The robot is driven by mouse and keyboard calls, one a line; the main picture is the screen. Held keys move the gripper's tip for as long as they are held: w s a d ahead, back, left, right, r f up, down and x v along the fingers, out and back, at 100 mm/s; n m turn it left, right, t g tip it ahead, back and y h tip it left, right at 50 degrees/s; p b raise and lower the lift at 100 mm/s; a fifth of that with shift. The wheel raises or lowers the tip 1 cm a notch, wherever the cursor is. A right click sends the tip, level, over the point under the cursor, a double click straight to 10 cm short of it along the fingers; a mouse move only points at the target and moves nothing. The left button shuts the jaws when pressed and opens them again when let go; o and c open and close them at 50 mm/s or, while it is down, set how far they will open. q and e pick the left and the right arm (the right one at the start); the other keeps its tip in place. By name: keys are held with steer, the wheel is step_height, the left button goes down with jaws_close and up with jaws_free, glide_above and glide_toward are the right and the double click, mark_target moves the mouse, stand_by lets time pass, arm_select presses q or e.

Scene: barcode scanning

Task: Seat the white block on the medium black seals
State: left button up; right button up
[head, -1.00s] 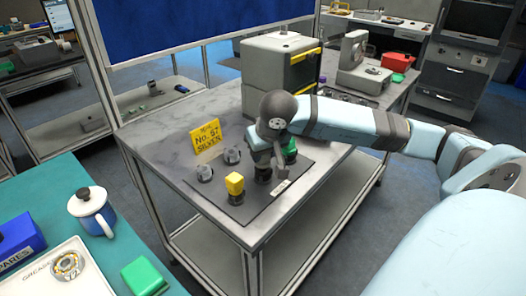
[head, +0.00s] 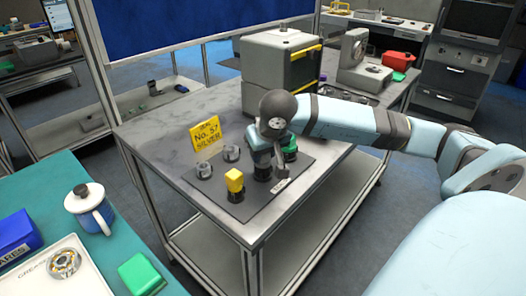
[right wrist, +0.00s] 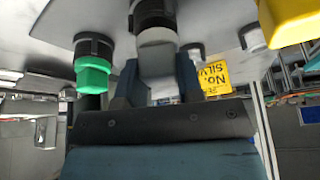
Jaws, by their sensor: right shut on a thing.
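My right gripper (right wrist: 155,85) is shut on the white block (right wrist: 158,58), one dark finger on each side. In the right wrist view, which looks upside down, the block is up against a round black seal (right wrist: 153,14). I cannot tell whether it is fully seated. In the head view my right gripper (head: 262,158) is over that black seal (head: 262,174), and the wrist hides the white block. A green block (head: 290,147) sits on a black seal behind it, and a yellow block (head: 235,180) on another at front left. My left gripper is not in view.
A yellow sign (head: 206,136) reading "SILVER" stands behind the dark plate (head: 225,207). A large grey box (head: 280,72) stands at the table's back. The grey table is clear at the left.

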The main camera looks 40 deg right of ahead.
steer(key=shift+f+b, duration=0.5)
steer(key=shift+b, duration=0.1)
stand_by(0.3)
steer(key=o, duration=1.4)
steer(key=shift+r, duration=0.1)
steer(key=shift+r+p, duration=1.3)
steer(key=shift+r, duration=0.8)
step_height(320, 180, up, 2)
steer(key=shift+r+p, duration=0.25)
steer(key=shift+p, duration=0.45)
steer(key=shift+r, duration=0.4)
